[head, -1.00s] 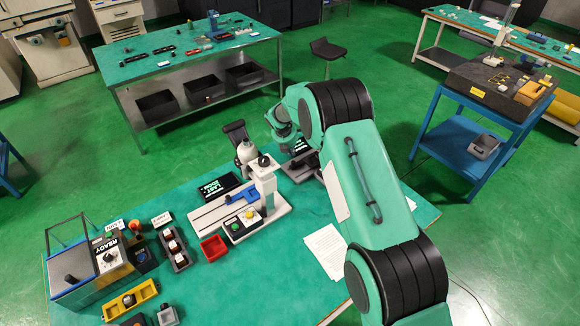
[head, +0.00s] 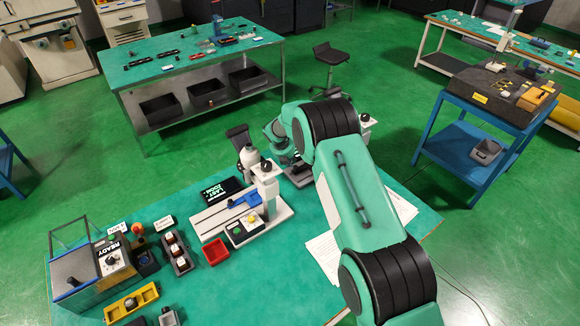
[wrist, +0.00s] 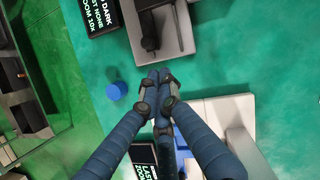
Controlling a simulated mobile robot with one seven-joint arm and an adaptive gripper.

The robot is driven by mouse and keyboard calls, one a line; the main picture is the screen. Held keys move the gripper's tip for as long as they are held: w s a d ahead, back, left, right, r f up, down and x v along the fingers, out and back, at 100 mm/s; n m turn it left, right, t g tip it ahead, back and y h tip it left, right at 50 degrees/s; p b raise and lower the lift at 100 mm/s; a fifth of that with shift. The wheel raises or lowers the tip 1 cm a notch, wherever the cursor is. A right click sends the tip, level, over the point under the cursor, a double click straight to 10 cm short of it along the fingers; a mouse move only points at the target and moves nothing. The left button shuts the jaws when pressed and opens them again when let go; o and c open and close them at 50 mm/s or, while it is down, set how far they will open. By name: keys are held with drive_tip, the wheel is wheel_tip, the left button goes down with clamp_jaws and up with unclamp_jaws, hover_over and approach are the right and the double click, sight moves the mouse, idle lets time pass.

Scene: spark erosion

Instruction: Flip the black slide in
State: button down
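My gripper's fingertips (wrist: 158,78) are together in the wrist view, with nothing visible between them. They are over the bench, just below a pale grey stand base (wrist: 178,40) carrying a dark part (wrist: 149,30). This dark part may be the black slide, but I cannot tell for certain. The fingers appear apart from it. In the head view, my arm hides the fingertips; the wrist is beside a grey-white scope (head: 249,157) at the bench's back edge. A black plate (head: 238,134) leans up behind that scope.
A black sign (wrist: 100,15) and a blue knob (wrist: 116,91) are left of the fingers. A grey fixture (head: 240,215) with a blue part, a red tray (head: 215,251) and a yellow tray (head: 131,301) stand on the green bench. Papers (head: 325,255) lie under my arm.

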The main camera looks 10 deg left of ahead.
drive_tip(key=shift+x, duration=4.75)
drive_tip(key=shift+d, duration=0.1)
drive_tip(key=w+d+b, duration=0.2)
drive_tip(key=w+d, duration=0.3)
drive_tip(key=w+d+b, duration=0.3)
drive_tip(key=w+d, duration=0.2)
drive_tip(key=shift+w+d+f, duration=0.15)
drive_tip(key=shift+w, duration=0.1)
drive_tip(key=shift+w+d, duration=0.25)
drive_tip(key=shift+d, duration=0.05)
drive_tip(key=shift+r, duration=0.3)
drive_tip(key=p+v, duration=0.4)
drive_tip(key=v, duration=0.5)
drive_tip(key=shift+r, duration=0.3)
drive_tip(key=shift+s+a, duration=0.1)
drive_tip(key=shift+s, duration=0.05)
